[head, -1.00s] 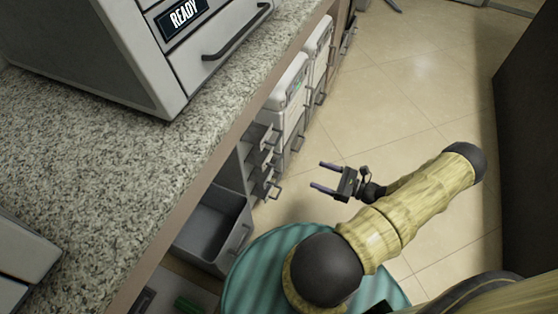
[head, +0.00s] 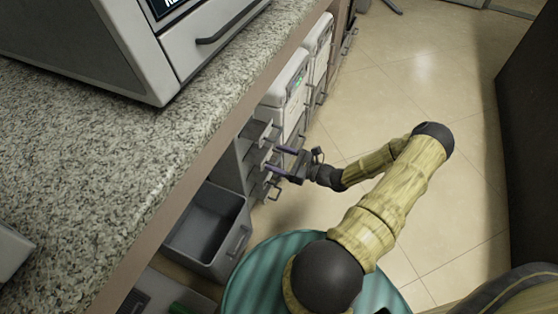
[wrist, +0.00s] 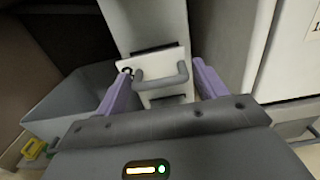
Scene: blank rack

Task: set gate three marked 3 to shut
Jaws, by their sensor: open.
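A grey rack (head: 245,160) with several handled gates stands under the counter in the head view. In the wrist view one pale gate plate (wrist: 150,62) with a grey bar handle (wrist: 162,77) is straight ahead. A small dark mark is at its left edge; I cannot read it surely as 3. Dark slots show above and below the plate. My gripper (head: 275,158) is open and empty, with its purple fingers pointing at the rack. In the wrist view the fingers of my gripper (wrist: 160,85) lie left and right of the handle; contact cannot be told.
A grey open bin (head: 208,232) sticks out left of the rack, and it also shows in the wrist view (wrist: 65,100). White units (head: 290,85) stand beyond the rack. The granite counter (head: 120,150) overhangs. The tiled floor (head: 400,80) on the right is clear.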

